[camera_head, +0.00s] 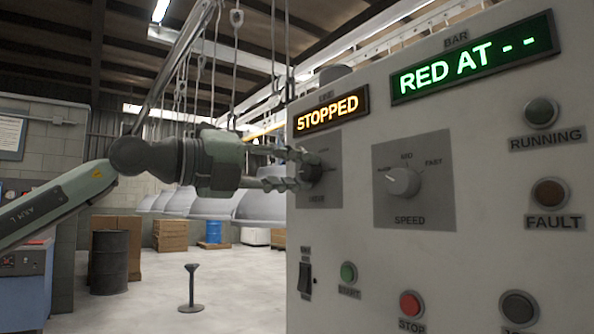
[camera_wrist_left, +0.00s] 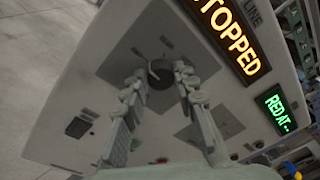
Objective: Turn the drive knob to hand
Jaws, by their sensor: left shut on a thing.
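The drive knob (camera_head: 314,171) is a dark knob on a grey square plate on the slanted face of the control panel (camera_head: 460,270), below the amber "STOPPED" display. My left gripper (camera_head: 302,172) comes in from the left and is shut on the knob, one finger above and one below it. In the left wrist view the dark drive knob (camera_wrist_left: 160,84) sits between the fingertips of my left gripper (camera_wrist_left: 158,88). The lettering around the knob is mostly hidden or too small to read. My right gripper is not in view.
A white speed knob (camera_head: 403,181) sits on its own plate to the right. Below are a rocker switch (camera_head: 305,278), a green start button (camera_head: 348,272) and a red stop button (camera_head: 411,303). A green display (camera_head: 475,60) reads "RED AT - -". Grey hoods (camera_head: 262,207) hang behind.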

